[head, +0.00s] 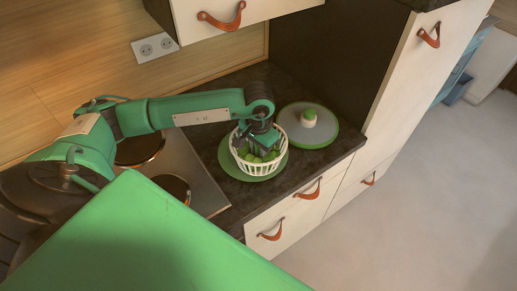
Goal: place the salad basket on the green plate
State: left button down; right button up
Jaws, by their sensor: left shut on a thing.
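The salad basket (261,169) is a white slatted basket with green pieces inside. It is over the green plate (228,166), whose rim shows around it on the dark counter. I cannot tell whether the basket's bottom touches the plate. My left gripper (264,150) points down into the basket and is shut on it; the fingertips are partly hidden among the green contents. My right gripper is not in view.
A round lid with a pale knob (308,118) lies on the counter just right of the basket. A cooktop (190,165) is to the left. A tall cabinet (405,70) bounds the counter's right side. Drawers with leather pulls (307,191) are below the front edge.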

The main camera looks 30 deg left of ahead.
pick_arm(q)
jog(key=shift+f, duration=0.2)
jog(key=c, duration=1.2)
grip_release()
jog(key=shift+r, duration=0.1)
jog(key=shift+c, duration=0.2)
jog(key=shift+r, duration=0.1)
notch_tip(320, 180, up, 11)
jog(key=b, duration=0.3)
jog(key=shift+r+b, duration=0.35)
jog(key=shift+r, duration=0.15)
